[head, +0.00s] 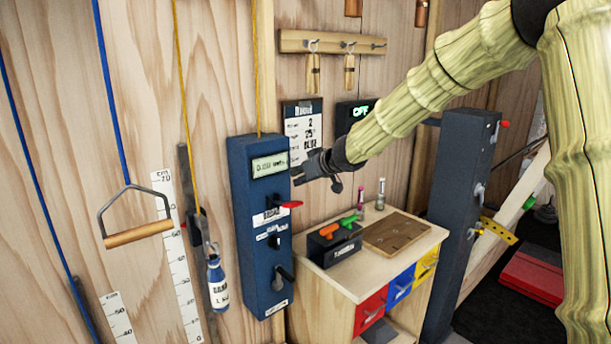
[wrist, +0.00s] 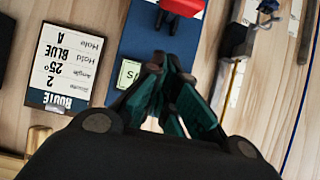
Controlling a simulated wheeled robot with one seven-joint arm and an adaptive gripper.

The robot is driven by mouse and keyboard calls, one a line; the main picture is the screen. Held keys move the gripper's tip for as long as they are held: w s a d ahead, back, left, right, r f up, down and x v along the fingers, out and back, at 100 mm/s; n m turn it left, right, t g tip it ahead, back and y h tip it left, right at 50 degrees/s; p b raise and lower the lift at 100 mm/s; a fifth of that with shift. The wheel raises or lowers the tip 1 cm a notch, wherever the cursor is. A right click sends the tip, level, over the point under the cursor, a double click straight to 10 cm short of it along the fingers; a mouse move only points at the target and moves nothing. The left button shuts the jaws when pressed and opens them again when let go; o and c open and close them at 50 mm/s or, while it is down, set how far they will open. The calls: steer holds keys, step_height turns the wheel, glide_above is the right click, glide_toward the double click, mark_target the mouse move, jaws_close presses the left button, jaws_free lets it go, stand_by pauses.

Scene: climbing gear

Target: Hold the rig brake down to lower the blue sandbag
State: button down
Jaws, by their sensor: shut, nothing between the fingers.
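The blue rig box (head: 258,228) is fixed to the wooden wall, with a lit display (head: 269,165) near its top. A red-tipped lever (head: 289,205), beside a label that seems to read BRAKE, sticks out below the display; its red part also shows at the top of the wrist view (wrist: 183,6). The blue sandbag (head: 216,284), bottle-shaped with a white label, hangs left of the box beside a marked scale. My gripper (head: 299,174) is shut and empty, in front of the display and above the lever, apart from it. Its fingertips show in the wrist view (wrist: 167,60).
Two dark controls (head: 281,273) sit lower on the box. A wooden cabinet (head: 345,285) with coloured drawers stands right of it, carrying a dark holder (head: 334,247) with orange and green handles. A wooden handle (head: 138,235) hangs at left. A route card (head: 303,130) is on the wall.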

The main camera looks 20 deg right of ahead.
mark_target(295, 202)
steer(key=x, duration=0.3)
steer(key=shift+w+a+f, duration=0.15)
steer(key=shift+w, duration=0.1)
step_height(295, 202, down, 2)
steer(key=shift+s+f, duration=0.1)
steer(key=shift+s, duration=0.05)
steer(key=shift+s+f, duration=0.3)
steer(key=shift+f, duration=0.55)
steer(key=shift+f+b, duration=0.15)
steer(key=shift+b, duration=0.2)
